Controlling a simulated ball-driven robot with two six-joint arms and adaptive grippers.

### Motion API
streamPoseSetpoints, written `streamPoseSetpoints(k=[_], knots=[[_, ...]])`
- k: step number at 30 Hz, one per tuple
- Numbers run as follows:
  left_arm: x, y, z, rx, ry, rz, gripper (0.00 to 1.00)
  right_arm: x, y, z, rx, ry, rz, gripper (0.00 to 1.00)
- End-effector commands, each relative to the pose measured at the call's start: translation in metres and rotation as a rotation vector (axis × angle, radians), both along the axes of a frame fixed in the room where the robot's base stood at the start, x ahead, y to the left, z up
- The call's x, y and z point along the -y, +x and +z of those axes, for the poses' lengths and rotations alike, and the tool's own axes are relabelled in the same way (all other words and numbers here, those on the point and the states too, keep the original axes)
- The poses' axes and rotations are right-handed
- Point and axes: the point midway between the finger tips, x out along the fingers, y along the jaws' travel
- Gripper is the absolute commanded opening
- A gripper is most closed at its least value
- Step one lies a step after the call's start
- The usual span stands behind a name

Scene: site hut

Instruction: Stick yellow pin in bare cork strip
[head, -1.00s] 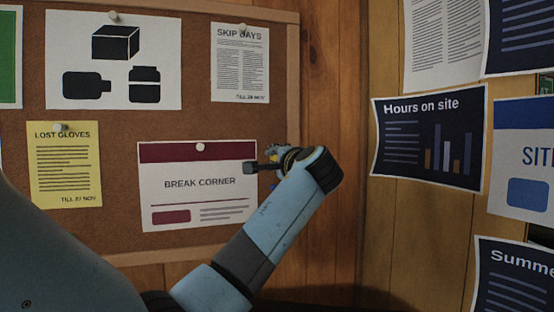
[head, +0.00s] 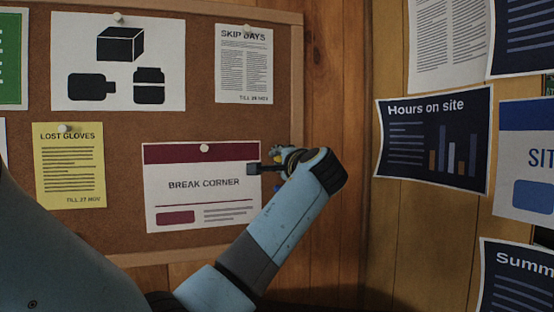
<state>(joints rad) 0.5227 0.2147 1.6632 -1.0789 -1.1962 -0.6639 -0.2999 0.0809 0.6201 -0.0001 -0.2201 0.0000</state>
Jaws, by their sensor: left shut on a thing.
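The cork board (head: 200,125) fills the left half of the head view, inside a wooden frame. A bare strip of cork (head: 283,115) runs between the posters and the frame's right edge. My left gripper (head: 266,168) is at this strip, beside the right edge of the BREAK CORNER poster (head: 200,205). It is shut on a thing. A small yellow bit, seemingly the yellow pin (head: 277,150), shows at the gripper; most of it is hidden. I cannot tell whether its tip touches the cork. My right gripper is not in view.
White pins hold the SKIP DAYS sheet (head: 244,75), the LOST GLOVES sheet (head: 70,170) and a pictogram sheet (head: 118,65). A small blue spot shows below the gripper. The adjoining wall at right bears several posters, including Hours on site (head: 434,140).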

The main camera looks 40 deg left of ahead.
Motion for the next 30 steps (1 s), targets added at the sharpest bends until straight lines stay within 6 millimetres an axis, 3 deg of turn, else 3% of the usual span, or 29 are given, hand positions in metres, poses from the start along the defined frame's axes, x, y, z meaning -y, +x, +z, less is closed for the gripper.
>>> streamPoseSetpoints(k=[12, 13, 19, 30], knots=[[0.0003, -0.0003, 0.0, 0.0, 0.0, 0.0, 0.0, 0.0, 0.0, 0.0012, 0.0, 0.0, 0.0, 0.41], [0.0003, -0.0003, 0.0, 0.0, 0.0, 0.0, 0.14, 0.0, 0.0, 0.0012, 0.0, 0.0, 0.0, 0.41], [0.0003, -0.0003, -0.0001, 0.0, 0.0, 0.0, 0.39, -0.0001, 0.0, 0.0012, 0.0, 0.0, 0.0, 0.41], [0.009, -0.0037, -0.0008, 0.0, -0.001, -0.002, 0.39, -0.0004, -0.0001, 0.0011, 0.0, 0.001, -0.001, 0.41]])
